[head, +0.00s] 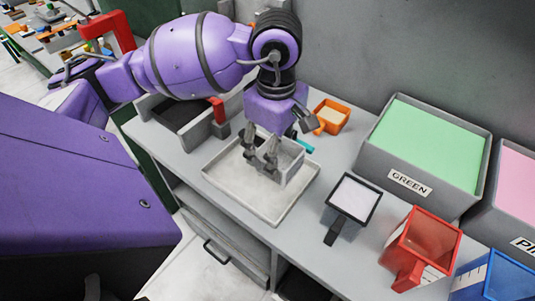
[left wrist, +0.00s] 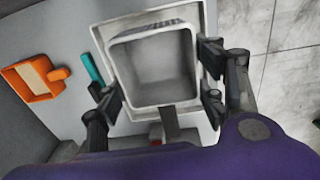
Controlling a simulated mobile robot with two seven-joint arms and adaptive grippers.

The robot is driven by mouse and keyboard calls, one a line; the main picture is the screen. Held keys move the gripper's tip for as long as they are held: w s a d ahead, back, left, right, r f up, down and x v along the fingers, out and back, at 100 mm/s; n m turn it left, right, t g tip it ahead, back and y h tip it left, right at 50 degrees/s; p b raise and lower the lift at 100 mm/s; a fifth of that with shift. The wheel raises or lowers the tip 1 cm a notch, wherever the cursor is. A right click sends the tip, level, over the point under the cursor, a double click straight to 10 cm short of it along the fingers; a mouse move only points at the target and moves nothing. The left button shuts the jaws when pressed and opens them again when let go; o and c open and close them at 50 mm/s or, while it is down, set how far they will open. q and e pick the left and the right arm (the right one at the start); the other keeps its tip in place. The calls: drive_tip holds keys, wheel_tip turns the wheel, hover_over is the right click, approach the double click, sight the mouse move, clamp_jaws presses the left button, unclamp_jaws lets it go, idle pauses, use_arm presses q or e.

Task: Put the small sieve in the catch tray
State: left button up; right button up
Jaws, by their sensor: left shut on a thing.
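The small sieve (head: 290,163) is a light grey, square, open box. Its short dark handle shows in the left wrist view, where the sieve (left wrist: 155,70) fills the middle; I cannot make out mesh in it. My left gripper (head: 262,160) points down and is shut on the sieve; in the left wrist view the fingers (left wrist: 160,92) lie along its two sides. The catch tray (head: 225,178) is a shallow, off-white tray on the grey bench. The sieve is within its outline; I cannot tell whether it touches the tray floor. My right gripper is not in view.
An orange scoop (head: 332,117) and a teal stick (head: 304,146) lie behind the tray. A black-rimmed container (head: 352,197), a red jug (head: 421,243) and a blue jug (head: 495,275) stand to the right. The GREEN bin (head: 372,167) is against the wall. A grey open-topped unit (head: 205,131) stands left.

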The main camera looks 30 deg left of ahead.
use_arm(q)
drive_tip(key=shift+w+a+f, duration=0.3)
drive_tip(key=shift+a+f, duration=0.2)
drive_tip(key=shift+f, duration=0.8)
drive_tip(key=shift+w+a+f, duration=0.35)
drive_tip(key=shift+a+f, duration=0.2)
drive_tip(key=shift+f, duration=0.7)
drive_tip(key=shift+w+a+f, duration=0.3)
drive_tip(key=shift+a+f, duration=0.2)
drive_tip(key=shift+f, duration=0.8)
drive_tip(key=shift+f, duration=0.15)
drive_tip(key=o, duration=0.7)
drive_tip(key=shift+f, duration=0.1)
drive_tip(key=o, duration=0.5)
wheel_tip(320, 180, up, 12)
drive_tip(key=shift+s+r, duration=0.1)
drive_tip(key=shift+r, duration=0.15)
